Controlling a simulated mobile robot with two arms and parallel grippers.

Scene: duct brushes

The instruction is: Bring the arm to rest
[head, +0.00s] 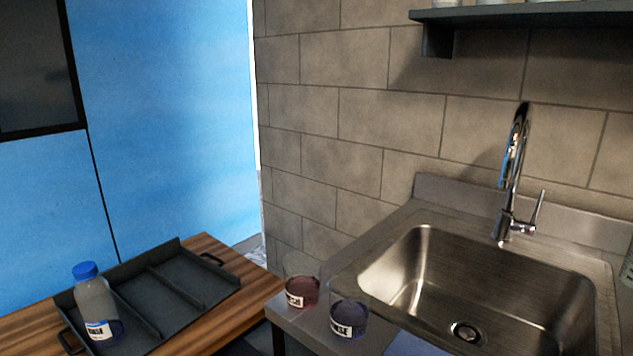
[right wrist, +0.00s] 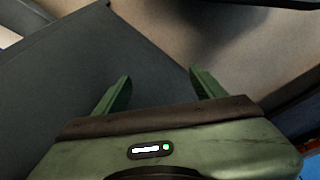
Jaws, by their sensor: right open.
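My right gripper (right wrist: 160,88) shows in the right wrist view with its two green fingers wide apart. Nothing is between them. Grey surfaces lie beyond the fingertips, and I cannot tell how far off they are. Neither gripper is in the head view, and my left gripper is in no frame.
A dark divided tray (head: 190,290) and a blue-capped bottle (head: 97,305) are on the wooden table (head: 208,246). Two labelled jars, one reddish (head: 302,290) and one dark blue (head: 348,318), stand left of the sink (head: 415,262). A faucet (head: 512,180) rises behind it; a shelf (head: 540,14) hangs above.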

